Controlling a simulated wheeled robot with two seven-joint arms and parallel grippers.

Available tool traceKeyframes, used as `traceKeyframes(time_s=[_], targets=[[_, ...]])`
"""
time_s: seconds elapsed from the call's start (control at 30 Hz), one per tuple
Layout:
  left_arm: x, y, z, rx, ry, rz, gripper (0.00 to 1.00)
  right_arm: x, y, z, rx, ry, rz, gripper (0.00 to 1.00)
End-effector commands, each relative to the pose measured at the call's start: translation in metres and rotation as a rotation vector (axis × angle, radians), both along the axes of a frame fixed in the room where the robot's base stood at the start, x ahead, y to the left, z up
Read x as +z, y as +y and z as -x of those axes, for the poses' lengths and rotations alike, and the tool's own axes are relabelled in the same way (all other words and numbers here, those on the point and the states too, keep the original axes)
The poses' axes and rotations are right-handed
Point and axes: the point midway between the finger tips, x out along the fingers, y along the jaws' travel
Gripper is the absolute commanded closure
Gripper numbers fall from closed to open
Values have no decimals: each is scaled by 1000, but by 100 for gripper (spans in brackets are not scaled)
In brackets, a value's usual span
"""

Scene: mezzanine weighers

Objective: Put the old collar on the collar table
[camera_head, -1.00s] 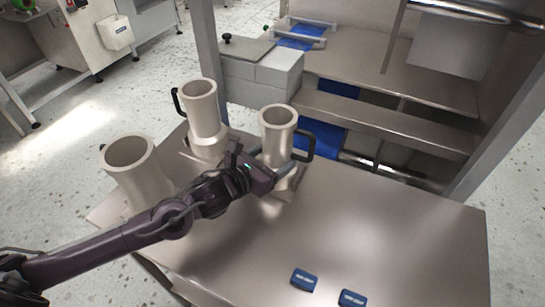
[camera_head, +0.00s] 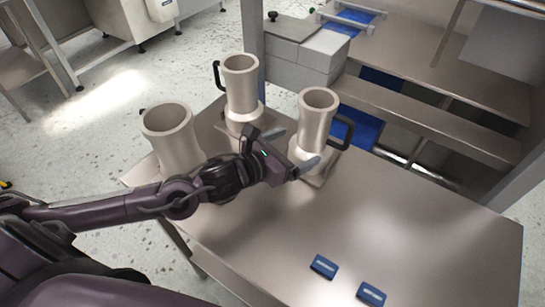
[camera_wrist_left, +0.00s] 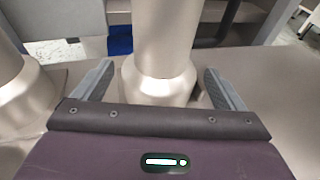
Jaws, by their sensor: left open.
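Three pale metal collars, shaped like flared tubes, stand upright on the steel table (camera_head: 400,215): a left one (camera_head: 172,135), a middle one (camera_head: 240,85) and a right one (camera_head: 316,115). Black handles show on the middle and right collars. I cannot tell which is the old collar. My left gripper (camera_head: 291,150) is open at the right collar's lower part. In the left wrist view, that collar (camera_wrist_left: 165,45) stands between the two spread fingers (camera_wrist_left: 160,84), with gaps on both sides. My right gripper is not in view.
Two small blue blocks (camera_head: 323,267) (camera_head: 371,293) lie near the table's front edge. The table's right side is bare. Behind stands a steel frame with a shelf (camera_head: 430,120) and a grey box (camera_head: 305,60). Open floor lies to the left.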

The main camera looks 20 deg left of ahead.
Motion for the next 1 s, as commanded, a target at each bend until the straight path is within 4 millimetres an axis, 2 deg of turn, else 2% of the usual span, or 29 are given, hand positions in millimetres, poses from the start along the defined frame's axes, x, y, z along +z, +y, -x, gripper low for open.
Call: traceKeyframes(time_s=[0.1,0.43,0.67,1.0], targets=[[2,9,20,-5,5,-7,8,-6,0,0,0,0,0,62],[13,27,54,-3,2,-4,8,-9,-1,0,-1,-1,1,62],[17,30,64,-4,0,1,8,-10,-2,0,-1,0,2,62],[18,31,64,-3,0,2,8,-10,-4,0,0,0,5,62]])
